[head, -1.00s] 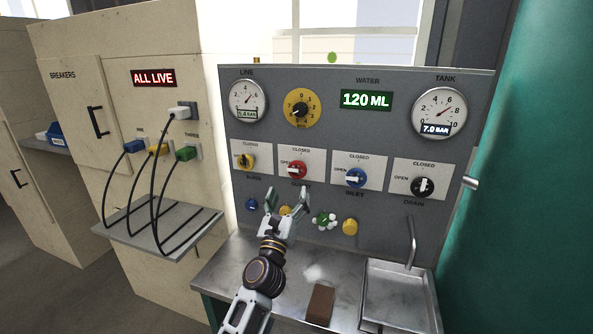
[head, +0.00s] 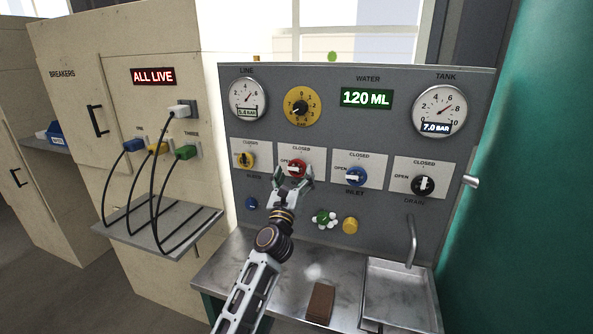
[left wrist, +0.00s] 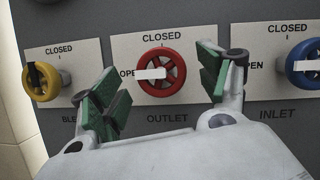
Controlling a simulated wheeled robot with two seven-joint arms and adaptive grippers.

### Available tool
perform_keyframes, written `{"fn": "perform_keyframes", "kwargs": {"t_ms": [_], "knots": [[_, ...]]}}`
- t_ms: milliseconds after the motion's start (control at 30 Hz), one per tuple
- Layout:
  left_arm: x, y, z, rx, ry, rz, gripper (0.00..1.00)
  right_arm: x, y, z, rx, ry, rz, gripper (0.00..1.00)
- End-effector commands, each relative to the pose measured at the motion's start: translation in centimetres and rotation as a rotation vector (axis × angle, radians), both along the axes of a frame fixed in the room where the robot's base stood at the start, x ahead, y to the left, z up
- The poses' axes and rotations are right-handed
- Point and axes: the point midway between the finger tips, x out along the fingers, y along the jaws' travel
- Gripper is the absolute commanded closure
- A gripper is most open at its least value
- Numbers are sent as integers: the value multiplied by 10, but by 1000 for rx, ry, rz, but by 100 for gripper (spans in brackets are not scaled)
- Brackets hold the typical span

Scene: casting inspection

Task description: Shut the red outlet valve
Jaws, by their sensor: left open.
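The red outlet valve (head: 296,168) is a round red handwheel with a white pointer bar on a white plate. In the left wrist view the red outlet valve (left wrist: 161,72) shows its bar pointing left to OPEN, with CLOSED marked above. My left gripper (head: 293,178) is just below and in front of the valve in the head view. In the left wrist view its green-padded fingers (left wrist: 160,85) are open, one on each side of the wheel. I cannot tell whether they touch it. My right gripper is not in view.
The yellow bleed valve (left wrist: 42,80) and blue inlet valve (left wrist: 306,65) flank the red one closely. A black drain valve (head: 423,186) is further right. Below are a metal counter (head: 270,285), a brown block (head: 320,302) and a sink (head: 400,295).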

Motion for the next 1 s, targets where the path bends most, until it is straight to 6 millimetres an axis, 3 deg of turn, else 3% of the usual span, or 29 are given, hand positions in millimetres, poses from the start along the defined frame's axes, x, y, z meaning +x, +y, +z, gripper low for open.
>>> {"fn": "perform_keyframes", "kwargs": {"t_ms": [200,667,867,1000], "knots": [[14,-3,5,0,-1,0,24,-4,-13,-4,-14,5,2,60],[26,-6,11,-1,0,0,24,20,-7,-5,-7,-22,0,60],[26,-6,11,-1,0,0,24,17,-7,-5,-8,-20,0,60],[26,-6,11,0,0,0,42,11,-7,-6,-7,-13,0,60]]}}
